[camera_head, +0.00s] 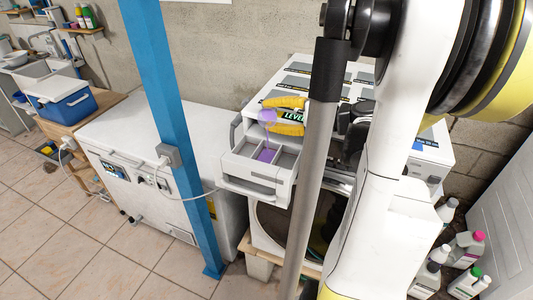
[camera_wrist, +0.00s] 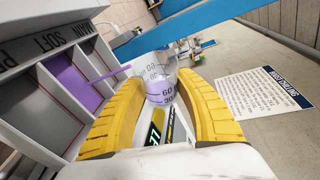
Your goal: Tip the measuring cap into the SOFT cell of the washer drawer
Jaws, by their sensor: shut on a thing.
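My gripper (camera_head: 272,115) has its two yellow fingers shut on the measuring cap (camera_head: 266,116). The clear cap, with purple liquid and printed marks, also shows between the fingers in the wrist view (camera_wrist: 159,88). It is tilted above the open washer drawer (camera_head: 253,180). A thin purple stream (camera_wrist: 112,74) runs from its lip toward the drawer. Purple liquid (camera_head: 265,155) lies in the middle of three cells. In the wrist view, the drawer edge carries the labels MAIN (camera_wrist: 84,26), SOFT (camera_wrist: 47,41) and a partly cut-off one starting with P.
A blue post (camera_head: 170,110) stands left of the drawer, before a white chest (camera_head: 120,140). A white cable hangs beside the post. Several bottles (camera_head: 465,250) stand on the floor at right. A printed sheet (camera_wrist: 262,104) shows in the wrist view. Tiled floor at left is clear.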

